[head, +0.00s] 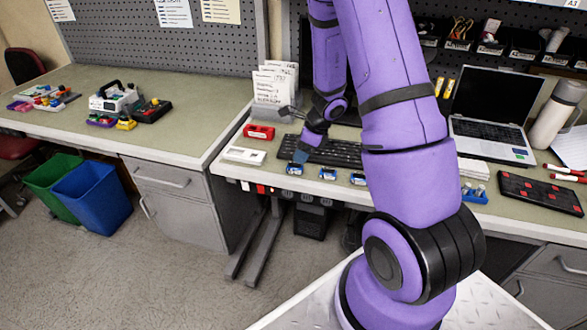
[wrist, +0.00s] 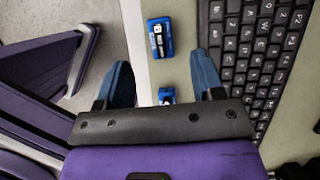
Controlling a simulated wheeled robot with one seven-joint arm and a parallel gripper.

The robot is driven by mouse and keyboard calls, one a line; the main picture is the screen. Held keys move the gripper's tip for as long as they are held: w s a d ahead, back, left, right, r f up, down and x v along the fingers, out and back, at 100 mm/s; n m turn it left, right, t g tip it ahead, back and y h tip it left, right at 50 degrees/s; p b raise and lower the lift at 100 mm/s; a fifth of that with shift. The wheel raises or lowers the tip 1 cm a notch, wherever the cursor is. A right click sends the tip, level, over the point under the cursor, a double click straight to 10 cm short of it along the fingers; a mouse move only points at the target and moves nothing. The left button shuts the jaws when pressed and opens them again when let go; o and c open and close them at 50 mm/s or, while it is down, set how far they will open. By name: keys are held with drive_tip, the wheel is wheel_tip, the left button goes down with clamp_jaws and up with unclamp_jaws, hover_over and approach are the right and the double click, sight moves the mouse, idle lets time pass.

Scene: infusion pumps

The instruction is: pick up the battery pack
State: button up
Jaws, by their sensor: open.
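Small blue packs with labels lie in a row along the front edge of the desk in the head view: one at the left (head: 295,169), one in the middle (head: 328,174) and one at the right (head: 358,179), partly behind my arm. I cannot tell which one is the task's battery pack. My gripper (head: 299,158) is low over the desk by the left pack. In the wrist view my gripper (wrist: 162,80) is open with its blue fingers apart. One blue pack (wrist: 158,38) lies beyond the fingertips; another (wrist: 166,95) shows between them, mostly hidden by the gripper body.
A black keyboard (wrist: 255,65) lies close beside the right finger in the wrist view. A red box (head: 259,132) and a white box (head: 244,155) sit left of the packs. The desk's front edge is near, with floor beyond. A laptop (head: 492,110) stands at right.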

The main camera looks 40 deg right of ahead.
sight(295, 164)
drive_tip(key=shift+x, duration=3.2)
drive_tip(key=shift+s+d+f, duration=0.1)
drive_tip(key=shift+d, duration=0.05)
drive_tip(key=c, duration=1)
drive_tip(key=shift+c, duration=0.2)
